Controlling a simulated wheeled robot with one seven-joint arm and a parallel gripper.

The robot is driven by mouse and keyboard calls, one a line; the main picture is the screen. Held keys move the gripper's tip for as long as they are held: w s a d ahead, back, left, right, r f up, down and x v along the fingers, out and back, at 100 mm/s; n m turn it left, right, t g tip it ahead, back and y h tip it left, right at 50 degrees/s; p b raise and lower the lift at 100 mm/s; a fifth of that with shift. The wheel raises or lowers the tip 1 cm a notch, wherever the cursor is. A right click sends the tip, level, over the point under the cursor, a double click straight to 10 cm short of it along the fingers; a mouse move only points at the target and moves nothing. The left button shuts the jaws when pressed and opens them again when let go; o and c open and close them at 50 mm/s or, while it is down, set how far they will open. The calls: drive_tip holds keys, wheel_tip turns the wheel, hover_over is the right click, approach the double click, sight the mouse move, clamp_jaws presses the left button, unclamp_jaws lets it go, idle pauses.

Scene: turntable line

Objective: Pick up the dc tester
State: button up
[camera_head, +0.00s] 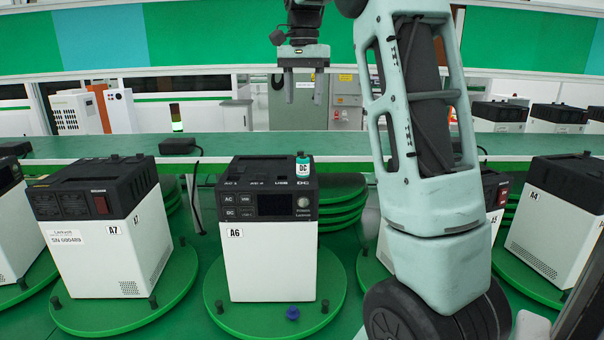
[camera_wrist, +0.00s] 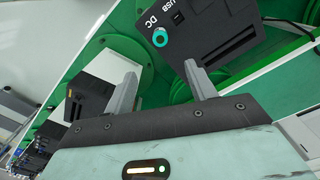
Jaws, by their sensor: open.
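The dc tester (camera_head: 303,166) is a small teal and white cylinder marked DC. It stands upright on the top right front of the box marked A6 (camera_head: 262,265). In the wrist view the dc tester (camera_wrist: 160,37) shows as a teal ring on the black top, just beyond the fingertips. My gripper (camera_head: 304,92) is open and empty, pointing down. In the head view it appears well above the dc tester. In the wrist view my gripper (camera_wrist: 160,72) has its two fingers apart with nothing between them.
Box A6 sits on a round green turntable (camera_head: 225,315), with a blue knob (camera_head: 293,313) near its front. Box A7 (camera_head: 105,240) stands to the left and box A4 (camera_head: 560,225) to the right. A black adapter (camera_head: 180,146) lies on the green shelf behind. My arm hides part of the right.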

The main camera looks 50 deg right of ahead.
drive_tip(key=p, duration=0.2)
approach(303, 158)
drive_tip(key=f, duration=0.5)
drive_tip(key=shift+d, duration=0.25)
drive_tip(key=shift+w+a+f+p, duration=0.1)
drive_tip(key=shift+f+p, duration=0.4)
drive_tip(key=shift+f, duration=0.9)
drive_tip(key=shift+a+f+p, duration=0.1)
drive_tip(key=shift+f+p, duration=0.35)
drive_tip(key=shift+f, duration=0.95)
drive_tip(key=shift+c, duration=0.4)
drive_tip(key=c, duration=1)
